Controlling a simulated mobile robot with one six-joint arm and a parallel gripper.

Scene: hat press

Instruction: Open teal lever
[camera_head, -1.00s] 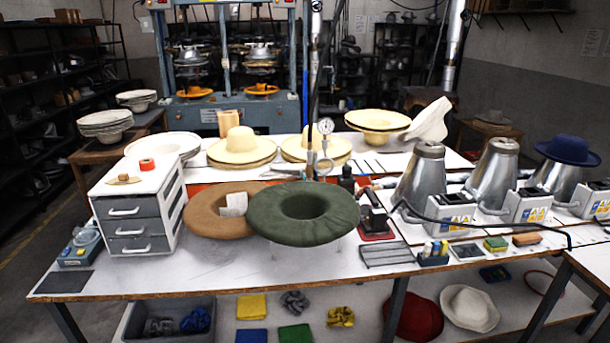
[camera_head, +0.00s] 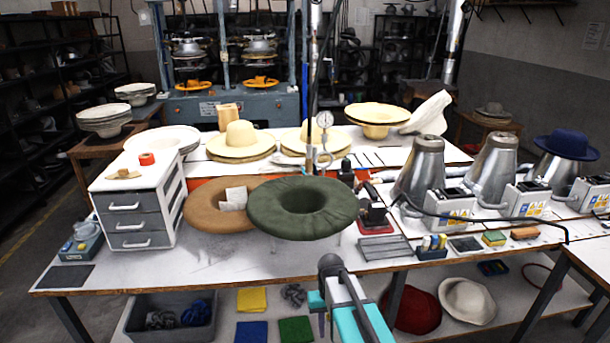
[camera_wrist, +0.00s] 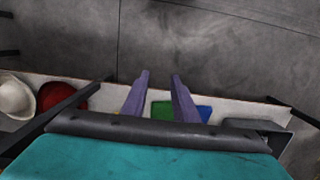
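I cannot make out a teal lever for certain in either view. A small blue-teal device (camera_head: 82,243) sits at the left end of the workbench, beside the grey drawer unit; its details are too small to tell if it carries a lever. My teal and grey arm rises at the bottom middle of the head view, in front of the bench's near edge. In the wrist view my gripper (camera_wrist: 158,82) shows two purple-grey fingers apart, with nothing between them. It points down over the floor and lower shelf, well away from the blue-teal device.
The workbench (camera_head: 215,268) has a clear front strip. The lower shelf holds a grey bin (camera_head: 135,325), folded cloths and a red hat (camera_head: 417,312).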

